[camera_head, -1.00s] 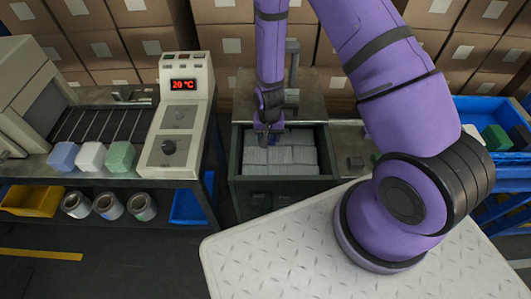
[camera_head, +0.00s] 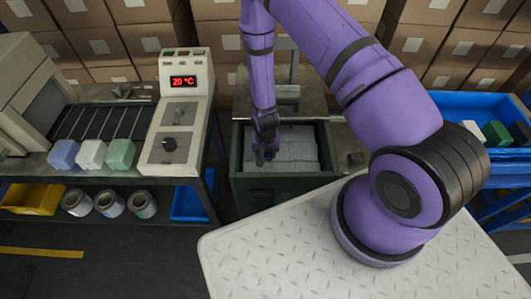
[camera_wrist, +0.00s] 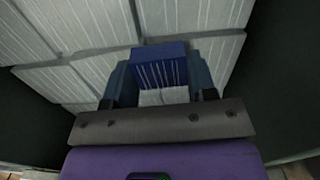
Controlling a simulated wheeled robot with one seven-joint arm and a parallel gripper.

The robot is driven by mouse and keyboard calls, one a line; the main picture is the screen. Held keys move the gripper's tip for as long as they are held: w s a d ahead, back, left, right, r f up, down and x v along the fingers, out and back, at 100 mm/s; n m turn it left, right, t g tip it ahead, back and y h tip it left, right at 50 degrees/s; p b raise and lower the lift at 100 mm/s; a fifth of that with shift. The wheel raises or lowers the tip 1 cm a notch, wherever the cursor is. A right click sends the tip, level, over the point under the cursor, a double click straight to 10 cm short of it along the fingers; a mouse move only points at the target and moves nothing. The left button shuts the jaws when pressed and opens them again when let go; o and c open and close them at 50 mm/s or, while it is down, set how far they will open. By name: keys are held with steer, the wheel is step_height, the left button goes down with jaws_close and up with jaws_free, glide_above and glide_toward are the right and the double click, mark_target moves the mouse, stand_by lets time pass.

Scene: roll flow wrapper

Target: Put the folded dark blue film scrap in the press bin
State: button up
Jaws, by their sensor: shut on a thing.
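The dark blue film scrap (camera_wrist: 160,68) shows in the wrist view as a small ribbed block between the two fingers. My gripper (camera_wrist: 162,85) is shut on it. The press bin (camera_head: 237,180) is a dark green box, with grey-white blocks lying inside. In the head view my gripper (camera_head: 262,158) is at the left part of the bin's opening, and the scrap is hard to make out there. In the wrist view the scrap is above the grey-white blocks; I cannot tell whether it touches them.
A machine with a red 20 °C display (camera_head: 184,82) stands left of the bin. White, blue and green blocks (camera_head: 92,154) sit on its shelf. A blue crate (camera_head: 465,110) with blocks stands at the right. Cardboard boxes (camera_head: 215,48) are stacked behind.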

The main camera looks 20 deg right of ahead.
steer(key=shift+f, duration=0.25)
steer(key=shift+f, duration=0.15)
steer(key=o, duration=0.9)
